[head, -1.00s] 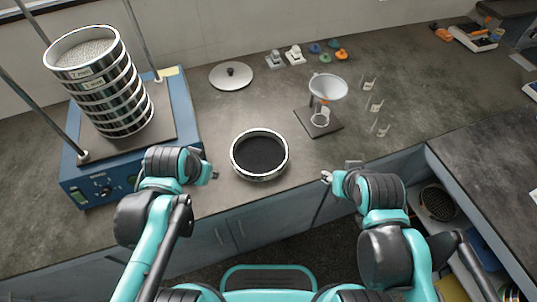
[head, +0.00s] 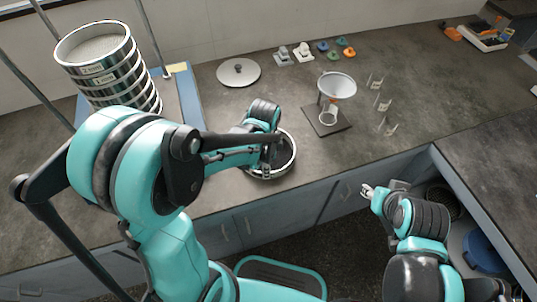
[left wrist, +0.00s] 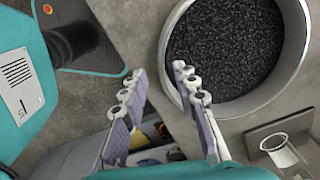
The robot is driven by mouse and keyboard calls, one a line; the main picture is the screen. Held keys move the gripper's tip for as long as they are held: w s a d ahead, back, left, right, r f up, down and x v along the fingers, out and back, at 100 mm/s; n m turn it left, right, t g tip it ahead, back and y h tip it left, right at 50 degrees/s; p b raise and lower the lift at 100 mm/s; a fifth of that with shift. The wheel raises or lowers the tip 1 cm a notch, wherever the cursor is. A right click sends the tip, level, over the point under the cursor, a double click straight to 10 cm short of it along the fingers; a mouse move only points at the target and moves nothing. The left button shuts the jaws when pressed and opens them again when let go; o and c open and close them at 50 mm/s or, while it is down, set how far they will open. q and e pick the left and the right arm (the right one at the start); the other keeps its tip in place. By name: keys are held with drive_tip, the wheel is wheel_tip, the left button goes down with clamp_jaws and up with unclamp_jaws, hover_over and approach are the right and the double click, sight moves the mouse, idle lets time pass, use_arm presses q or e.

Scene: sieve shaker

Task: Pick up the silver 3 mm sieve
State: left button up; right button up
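A round silver sieve (head: 291,150) with dark contents stands on the counter; dark grains (left wrist: 225,50) fill it in the left wrist view. I cannot read its mesh size. My left gripper (head: 267,170) is over its near-left part and hides some of it. In the left wrist view the left gripper (left wrist: 158,75) is open and empty, one finger overlapping the sieve rim (left wrist: 165,65), the other outside it. Contact is unclear. My right gripper (head: 368,190) is in front of the counter edge, away from the sieve; its opening is unclear. A stack of silver sieves (head: 125,72) stands at left.
The stack is on a blue shaker (head: 187,95) with upright rods, partly hidden by my left arm. A silver lid (head: 250,74) lies behind the sieve. A funnel stand (head: 340,124) is to its right, with small clear pieces (head: 384,104) beyond. Coloured knobs (head: 337,47) lie at the back.

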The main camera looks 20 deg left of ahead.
use_arm(q)
drive_tip(key=f+b, duration=0.1)
drive_tip(key=f, duration=0.1)
drive_tip(key=f+b, duration=0.1)
drive_tip(key=f, duration=0.1)
drive_tip(key=shift+w+d+f, duration=0.15)
drive_tip(key=shift+w+f, duration=0.05)
drive_tip(key=shift+f, duration=0.15)
clamp_jaws()
drive_tip(key=shift+r, duration=0.1)
